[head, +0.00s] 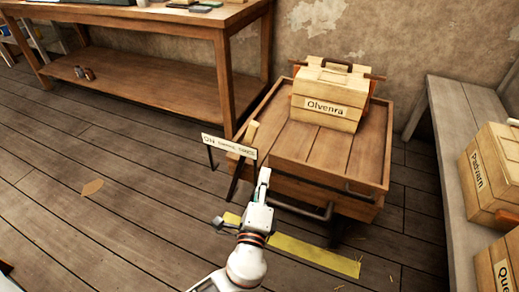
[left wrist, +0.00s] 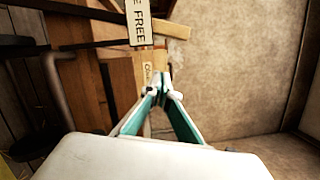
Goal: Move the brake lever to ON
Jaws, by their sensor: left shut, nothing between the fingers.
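The brake lever is a dark bar with a pale wooden handle (head: 252,131), at the front left corner of a wooden cart. A white sign plate (head: 228,146) beside it reads ON at its left end; the rest is too small here. The plate's other end reads FREE in the left wrist view (left wrist: 139,22), where the pale handle (left wrist: 172,28) also shows. The handle stands above the plate's right half in the head view. My left gripper (head: 264,178) is shut and empty, in front of the lever and apart from the handle. My right gripper is out of view.
The wooden cart (head: 376,150) carries a box labelled Olvenra (head: 326,108) and has a dark rail in front. A workbench (head: 140,20) stands behind left, a grey bench (head: 458,130) with boxes at right. A yellow strip (head: 315,255) marks the floor; left floor is mostly clear.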

